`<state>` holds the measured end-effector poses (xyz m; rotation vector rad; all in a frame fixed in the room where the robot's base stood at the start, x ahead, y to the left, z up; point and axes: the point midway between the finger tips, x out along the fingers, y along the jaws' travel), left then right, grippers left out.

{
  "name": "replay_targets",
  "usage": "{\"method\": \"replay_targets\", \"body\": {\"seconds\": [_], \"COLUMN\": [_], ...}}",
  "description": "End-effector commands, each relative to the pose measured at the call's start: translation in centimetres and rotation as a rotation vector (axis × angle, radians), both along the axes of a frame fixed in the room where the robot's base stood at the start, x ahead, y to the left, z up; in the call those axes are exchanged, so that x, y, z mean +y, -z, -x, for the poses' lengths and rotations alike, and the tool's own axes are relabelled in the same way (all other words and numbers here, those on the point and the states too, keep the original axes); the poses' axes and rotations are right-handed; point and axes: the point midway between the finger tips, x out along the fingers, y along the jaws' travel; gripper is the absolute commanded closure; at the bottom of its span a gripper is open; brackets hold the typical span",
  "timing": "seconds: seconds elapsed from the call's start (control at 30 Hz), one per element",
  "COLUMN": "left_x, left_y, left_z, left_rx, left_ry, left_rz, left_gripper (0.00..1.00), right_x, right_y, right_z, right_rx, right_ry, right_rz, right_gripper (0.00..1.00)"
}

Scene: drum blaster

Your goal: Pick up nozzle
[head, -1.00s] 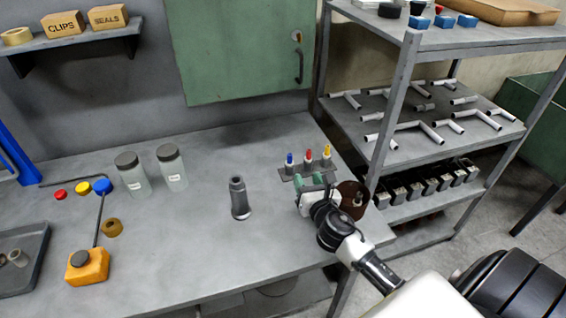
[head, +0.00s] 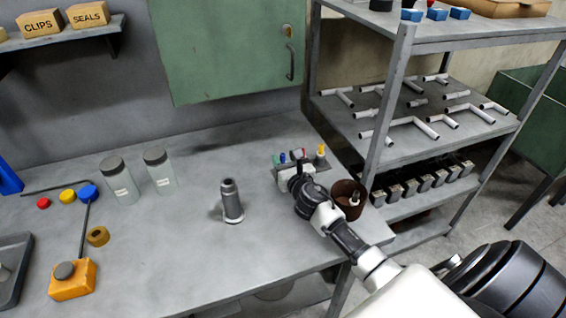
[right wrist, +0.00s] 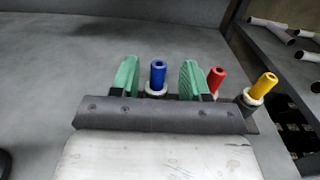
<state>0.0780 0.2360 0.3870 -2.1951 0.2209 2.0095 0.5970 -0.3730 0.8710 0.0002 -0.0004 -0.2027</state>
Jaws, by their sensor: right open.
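Three nozzles stand upright in a small rack (head: 322,164) near the right end of the bench: blue (head: 283,158), red (head: 297,154) and yellow (head: 321,150). My right gripper (head: 287,160) is open at the rack and hides part of it. In the right wrist view, its green fingers (right wrist: 158,78) stand on either side of the blue nozzle (right wrist: 158,73), with a gap showing on both sides. The red nozzle (right wrist: 216,80) is close beside the right finger, and the yellow nozzle (right wrist: 266,86) is farther right. My left gripper is not in view.
A grey cylindrical part (head: 231,201) stands left of the rack. A brown cup (head: 348,199) is close to my right arm. Two jars (head: 120,180) and an orange block (head: 72,280) are farther left. Metal shelving (head: 378,150) borders the bench on the right.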

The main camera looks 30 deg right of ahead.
Motion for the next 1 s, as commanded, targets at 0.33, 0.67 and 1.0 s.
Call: {"method": "replay_targets", "body": {"seconds": [0.33,0.67,1.0], "left_x": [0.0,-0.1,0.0], "left_y": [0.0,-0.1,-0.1], "left_z": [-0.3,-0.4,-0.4], "left_rx": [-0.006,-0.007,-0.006], "left_ry": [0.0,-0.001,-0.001], "left_rz": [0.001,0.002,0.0], "left_gripper": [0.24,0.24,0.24], "right_x": [-0.5,-0.5,-0.5], "right_y": [-0.2,-0.2,-0.2], "right_z": [-3.2,-3.1,-3.1], "right_rx": [0.0,0.0,0.0], "right_ry": [0.001,0.001,0.001], "right_rz": [0.0,0.0,0.0], "right_gripper": [0.54,0.8,1.0]}}
